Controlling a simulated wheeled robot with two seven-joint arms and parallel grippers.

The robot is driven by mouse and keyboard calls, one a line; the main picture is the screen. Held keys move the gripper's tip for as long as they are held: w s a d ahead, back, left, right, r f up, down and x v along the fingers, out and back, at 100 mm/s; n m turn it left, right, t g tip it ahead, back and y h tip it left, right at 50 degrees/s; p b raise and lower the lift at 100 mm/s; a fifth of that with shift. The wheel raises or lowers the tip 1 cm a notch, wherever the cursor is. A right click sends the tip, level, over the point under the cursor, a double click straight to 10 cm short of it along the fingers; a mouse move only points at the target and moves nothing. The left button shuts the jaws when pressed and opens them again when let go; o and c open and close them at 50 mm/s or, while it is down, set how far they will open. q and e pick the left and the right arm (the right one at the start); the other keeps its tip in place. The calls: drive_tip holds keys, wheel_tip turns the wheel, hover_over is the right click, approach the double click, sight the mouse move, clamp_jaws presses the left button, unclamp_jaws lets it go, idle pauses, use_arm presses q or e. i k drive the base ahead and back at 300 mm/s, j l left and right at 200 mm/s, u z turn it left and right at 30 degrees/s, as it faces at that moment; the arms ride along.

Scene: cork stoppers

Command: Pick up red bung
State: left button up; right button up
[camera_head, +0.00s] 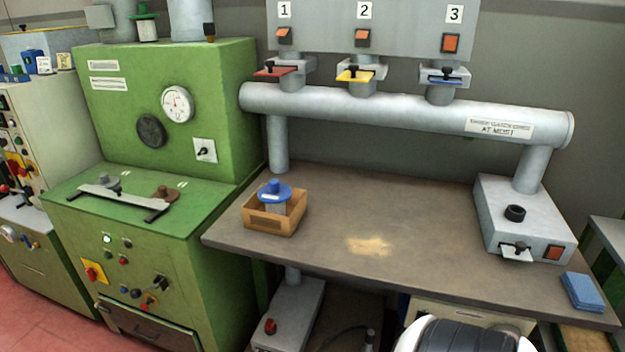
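No bung that is clearly red shows on the bench. A small red knob-like thing (270,326) sits on a grey box under the table at the lower left; it is too small to tell whether it is a bung or a button. A blue stopper-like piece with a wide flange (275,190) stands upright in an open cardboard box (270,222) at the table's left end. A red slide plate (275,73) is at the port under number 1. Neither of my grippers is in view.
The brown table (400,215) is mostly clear in the middle, with a pale worn patch. A grey unit with a black ring (515,213) and blue pads (582,291) are at its right. A green machine (165,120) stands left. A grey pipe (400,112) spans the back.

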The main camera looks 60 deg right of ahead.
sight(271, 326)
drive_tip(key=z, duration=1.4)
